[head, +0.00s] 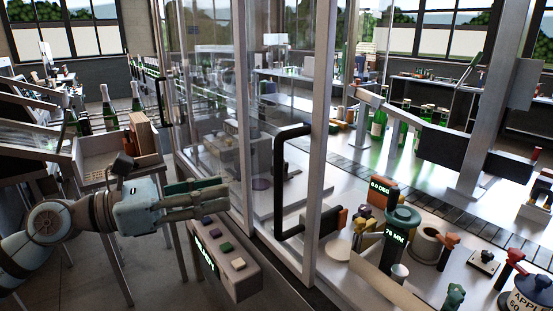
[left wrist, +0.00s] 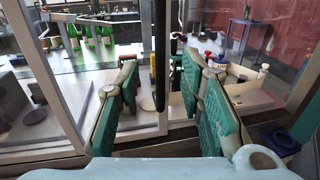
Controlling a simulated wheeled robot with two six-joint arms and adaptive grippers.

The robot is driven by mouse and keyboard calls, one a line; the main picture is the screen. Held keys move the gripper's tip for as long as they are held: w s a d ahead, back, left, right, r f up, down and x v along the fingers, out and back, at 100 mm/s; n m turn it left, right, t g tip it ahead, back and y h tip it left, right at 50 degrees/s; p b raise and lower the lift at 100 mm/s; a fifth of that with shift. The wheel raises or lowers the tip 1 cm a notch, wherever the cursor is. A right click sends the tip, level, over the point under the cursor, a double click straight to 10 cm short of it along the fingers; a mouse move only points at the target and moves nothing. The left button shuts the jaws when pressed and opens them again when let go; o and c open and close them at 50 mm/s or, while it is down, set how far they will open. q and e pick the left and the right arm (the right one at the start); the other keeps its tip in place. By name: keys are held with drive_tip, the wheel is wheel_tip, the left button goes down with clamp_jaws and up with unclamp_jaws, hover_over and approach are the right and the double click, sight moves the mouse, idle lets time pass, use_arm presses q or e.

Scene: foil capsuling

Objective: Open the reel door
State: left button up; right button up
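The glass door has a pale metal frame (head: 318,150) and a black bar handle (head: 279,185). I cannot tell for sure whether this door is shut or ajar. My left gripper (head: 226,196) is level, to the left of the handle, with a visible gap in the head view. In the left wrist view, my left gripper (left wrist: 160,72) has its green-padded fingers spread. The dark vertical handle (left wrist: 160,45) appears between and beyond them, and no contact shows. My right gripper is not in view.
A button panel (head: 228,255) lies just below my left gripper. A second dark handle (head: 162,102) is on the glass farther left. A wooden box (head: 105,155) with bottles behind it stands at left. Behind the glass are a green cylinder (head: 400,235) and several tools on a bench.

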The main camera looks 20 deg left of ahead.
use_arm(q)
drive_tip(key=p+x, duration=0.5)
drive_tip(key=x, duration=0.7)
drive_tip(key=shift+w+d+r, duration=0.15)
drive_tip(key=shift+d, duration=0.1)
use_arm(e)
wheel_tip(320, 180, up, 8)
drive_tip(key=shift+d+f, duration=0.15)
use_arm(q)
clamp_jaws()
